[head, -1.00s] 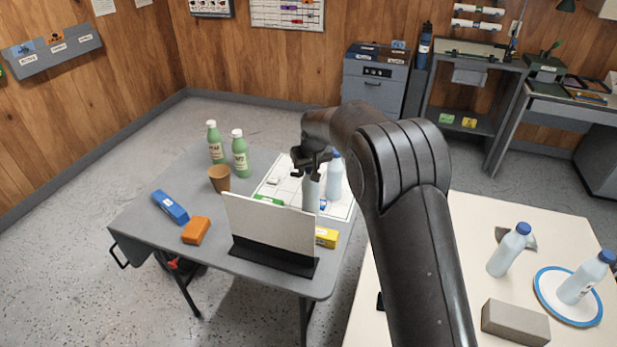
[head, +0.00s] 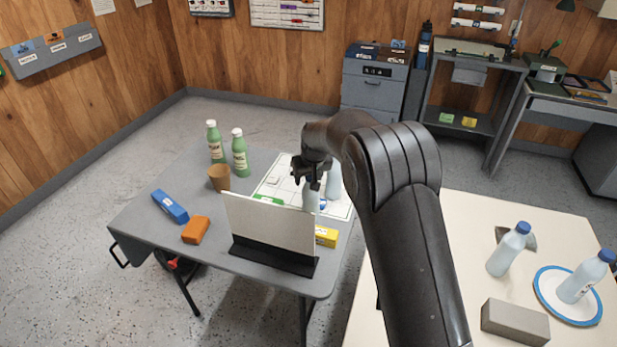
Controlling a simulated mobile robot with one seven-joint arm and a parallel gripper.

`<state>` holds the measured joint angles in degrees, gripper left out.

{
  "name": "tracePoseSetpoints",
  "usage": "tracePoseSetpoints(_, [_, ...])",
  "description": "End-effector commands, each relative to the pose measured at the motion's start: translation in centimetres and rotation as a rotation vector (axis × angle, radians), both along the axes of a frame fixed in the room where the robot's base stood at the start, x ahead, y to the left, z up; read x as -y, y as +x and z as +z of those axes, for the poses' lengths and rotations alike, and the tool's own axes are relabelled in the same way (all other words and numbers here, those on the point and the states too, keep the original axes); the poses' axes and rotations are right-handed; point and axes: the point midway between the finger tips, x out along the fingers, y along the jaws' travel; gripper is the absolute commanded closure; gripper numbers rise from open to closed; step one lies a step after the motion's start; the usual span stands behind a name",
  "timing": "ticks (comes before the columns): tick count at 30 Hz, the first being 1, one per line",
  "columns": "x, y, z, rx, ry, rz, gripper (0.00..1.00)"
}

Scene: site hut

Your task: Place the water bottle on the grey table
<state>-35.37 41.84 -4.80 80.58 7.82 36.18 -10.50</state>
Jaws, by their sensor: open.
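The grey table (head: 150,229) stands at the left and centre. A pale water bottle (head: 311,199) stands on its far right part, behind a white upright panel that hides its base. My gripper (head: 311,180) is open at the top of this bottle and covers its cap. Whether the fingers touch it I cannot tell. A second pale bottle (head: 333,183) stands just behind to the right, partly hidden by my arm. On the cream table, one blue-capped bottle (head: 506,252) stands on the bare top and another (head: 583,279) on a blue-rimmed plate (head: 548,305).
The white panel (head: 270,224) on a black foot stands before the gripper. Two green bottles (head: 239,155), a brown cup (head: 219,179), a blue box (head: 170,206), an orange block (head: 196,230) and a yellow box (head: 326,237) are around. The grey table's front left is clear.

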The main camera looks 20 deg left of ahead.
Motion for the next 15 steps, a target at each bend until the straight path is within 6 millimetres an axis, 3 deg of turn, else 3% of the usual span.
tracePoseSetpoints(7, [0.2, -0.2, 1.2, 0.002, 0.001, 0.0, 0.48])
tracePoseSetpoints(15, [1.3, -1.8, 6.1, 0.003, 0.003, 0.001, 0.48])
